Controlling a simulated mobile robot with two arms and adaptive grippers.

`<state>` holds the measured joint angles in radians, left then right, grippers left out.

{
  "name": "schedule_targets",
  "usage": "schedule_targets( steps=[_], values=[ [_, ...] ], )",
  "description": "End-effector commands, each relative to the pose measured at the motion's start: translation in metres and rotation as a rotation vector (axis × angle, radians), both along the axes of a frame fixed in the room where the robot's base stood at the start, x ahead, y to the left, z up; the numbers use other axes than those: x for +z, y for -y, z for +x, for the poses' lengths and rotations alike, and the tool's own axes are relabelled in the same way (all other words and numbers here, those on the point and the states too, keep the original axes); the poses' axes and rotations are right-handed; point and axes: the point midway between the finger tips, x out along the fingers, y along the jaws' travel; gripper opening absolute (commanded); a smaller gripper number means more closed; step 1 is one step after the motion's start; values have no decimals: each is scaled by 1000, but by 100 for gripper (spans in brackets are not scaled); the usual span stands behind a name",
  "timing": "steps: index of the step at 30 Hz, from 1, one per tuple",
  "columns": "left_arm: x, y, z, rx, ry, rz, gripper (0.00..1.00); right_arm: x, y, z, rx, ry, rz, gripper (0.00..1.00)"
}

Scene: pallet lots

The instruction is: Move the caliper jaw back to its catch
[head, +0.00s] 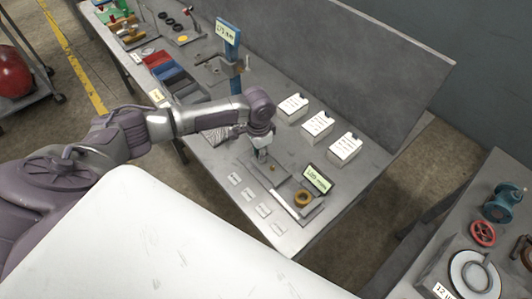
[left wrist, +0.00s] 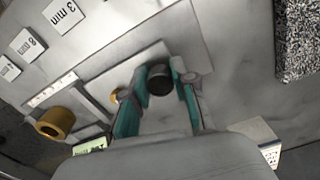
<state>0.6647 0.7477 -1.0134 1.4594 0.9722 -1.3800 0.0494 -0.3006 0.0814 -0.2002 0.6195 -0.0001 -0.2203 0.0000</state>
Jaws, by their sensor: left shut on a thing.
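My left gripper (head: 262,155) reaches down over a grey plate (head: 282,180) on the bench. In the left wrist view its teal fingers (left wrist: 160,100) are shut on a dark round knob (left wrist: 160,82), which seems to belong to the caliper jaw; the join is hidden. A small brass knob (left wrist: 117,96) sits beside one finger. The caliper's pale marked bar (left wrist: 50,90) lies along the plate edge, also seen in the head view (head: 284,204). A brass ring (head: 303,198) rests beside the bar, by a green display (head: 318,178). No catch can be made out clearly. My right gripper is out of view.
Several small cards (head: 264,210) lie along the bench front. Three labelled white boxes (head: 318,124) stand behind the plate, before a grey back panel (head: 350,50). A blue post (head: 236,75) stands left of them. Another bench with a red handwheel (head: 482,233) is at right.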

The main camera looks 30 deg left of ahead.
Motion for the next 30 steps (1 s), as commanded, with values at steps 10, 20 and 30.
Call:
schedule_targets(
  steps=[10,20,30],
  values=[
    [2,-7,4,8,12,13,48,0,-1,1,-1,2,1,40],
    [2,-4,2,4,8,7,52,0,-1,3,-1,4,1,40],
    [54,-5,3,4,12,7,52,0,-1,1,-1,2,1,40]
  ],
)
